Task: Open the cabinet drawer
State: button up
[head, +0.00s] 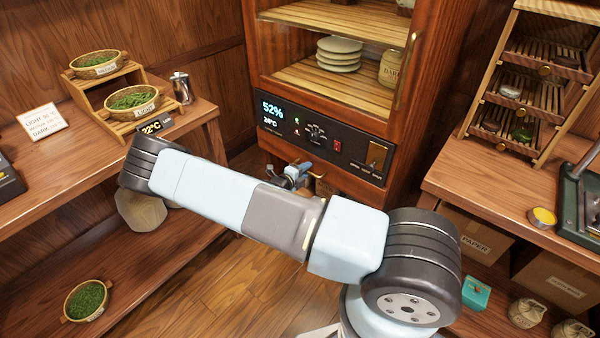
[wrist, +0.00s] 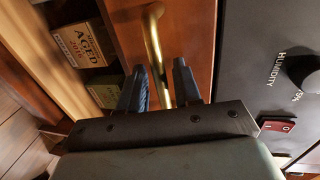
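The cabinet (head: 262,80) stands at the back centre in the head view. The drawer front (wrist: 190,35) is a reddish wood panel beside the dark control panel in the wrist view. Its curved brass handle (wrist: 154,40) runs down between the two dark fingers of my gripper (wrist: 160,78). The fingers are apart, one on each side of the handle, with a gap to the left finger. In the head view my gripper (head: 297,172) is small, below the control panel, and my arm hides most of the drawer.
The control panel (head: 345,148) is just above my gripper. A box marked AGED (wrist: 80,45) sits beside the drawer front in the wrist view. Wooden counters flank me at left (head: 85,165) and right (head: 470,180). Open floor (head: 225,290) lies before the cabinet.

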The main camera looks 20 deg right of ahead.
jog(key=shift+c, duration=0.2)
grip_shut()
jog(key=shift+s, duration=0.1)
